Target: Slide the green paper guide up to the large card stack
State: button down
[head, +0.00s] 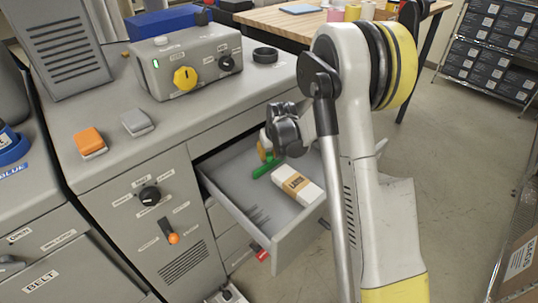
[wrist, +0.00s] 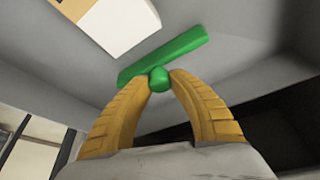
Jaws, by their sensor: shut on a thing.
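The green paper guide (head: 266,168) lies in the open grey drawer (head: 234,200), near its back. In the wrist view the guide (wrist: 178,52) is a long green bar with a round knob between my fingertips. My gripper (head: 264,152) reaches down into the drawer, and in the wrist view its yellow fingers (wrist: 160,76) are shut on that knob. The large card stack (head: 299,187), white with a brown band, lies to the right of the guide in the head view. In the wrist view the stack (wrist: 112,22) is at upper left, with a narrow gap to the bar.
The drawer's front wall (head: 296,236) stands open toward the floor. A grey control box (head: 185,62) with a yellow knob stands on the cabinet top. An orange block (head: 90,142) and a grey block (head: 136,122) lie there too. The drawer's front left floor has dark slots.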

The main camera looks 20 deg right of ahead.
aim_at(284, 171)
jog(key=s+d, duration=0.1)
jog(key=s, duration=0.1)
jog(key=s+d, duration=0.1)
jog(key=s, duration=0.5)
jog(key=shift+d+b, duration=0.35)
jog(key=shift+d, duration=0.05)
jog(key=c, duration=1.1)
grip_release()
jog(key=shift+c, duration=0.2)
jog(key=v, duration=1.2)
jog(key=shift+w, duration=0.1)
